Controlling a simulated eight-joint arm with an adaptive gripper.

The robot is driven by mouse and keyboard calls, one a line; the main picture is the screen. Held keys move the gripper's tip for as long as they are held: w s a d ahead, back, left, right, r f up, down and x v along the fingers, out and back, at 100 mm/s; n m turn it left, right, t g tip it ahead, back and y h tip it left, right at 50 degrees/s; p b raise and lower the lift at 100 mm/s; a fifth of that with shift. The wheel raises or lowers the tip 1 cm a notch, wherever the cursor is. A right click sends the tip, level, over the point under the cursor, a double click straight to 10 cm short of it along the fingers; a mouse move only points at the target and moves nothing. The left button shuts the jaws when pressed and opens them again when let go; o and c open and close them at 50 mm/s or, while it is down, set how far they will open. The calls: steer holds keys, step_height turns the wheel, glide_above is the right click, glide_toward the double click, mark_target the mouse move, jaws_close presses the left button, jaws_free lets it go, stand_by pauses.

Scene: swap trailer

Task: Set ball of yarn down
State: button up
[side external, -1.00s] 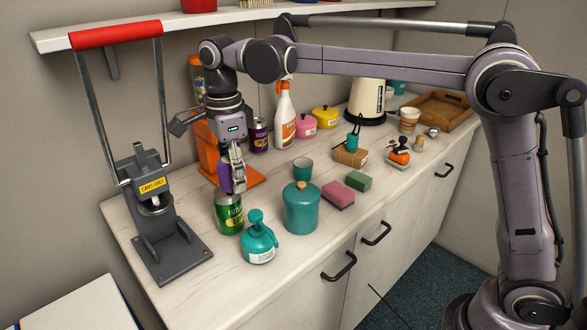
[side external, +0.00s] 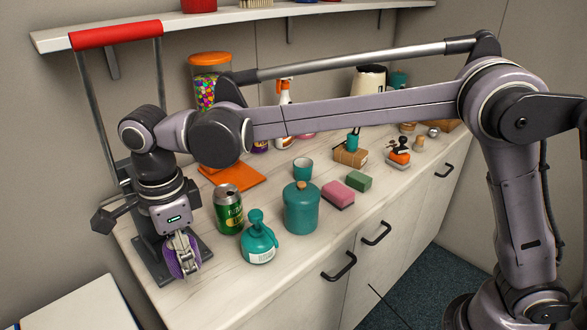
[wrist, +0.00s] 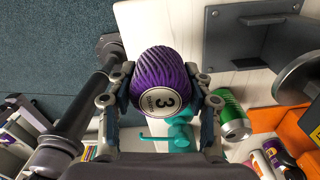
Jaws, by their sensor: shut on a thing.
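The purple ball of yarn (side external: 172,262) has a round white label with a 3, seen in the wrist view (wrist: 160,62). My gripper (side external: 183,262) is shut on it, with a finger on either side of the ball in the wrist view (wrist: 160,88). In the side view my gripper points down at the left end of the counter (side external: 225,290), in front of the can crusher's base (side external: 150,268). The fingers partly hide the yarn there. I cannot tell whether its underside touches anything.
An orange board (side external: 232,174) lies behind. A separate white surface (side external: 75,308) is at lower left. The wrist view shows dark floor (wrist: 40,50) beyond the counter edge.

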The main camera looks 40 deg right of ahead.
mark_target(200, 304)
step_height(200, 304, down, 10)
steer(key=shift+f, duration=0.25)
stand_by(0.3)
steer(key=o, duration=1.1)
steer(key=shift+f, duration=0.1)
steer(key=shift+o, duration=0.2)
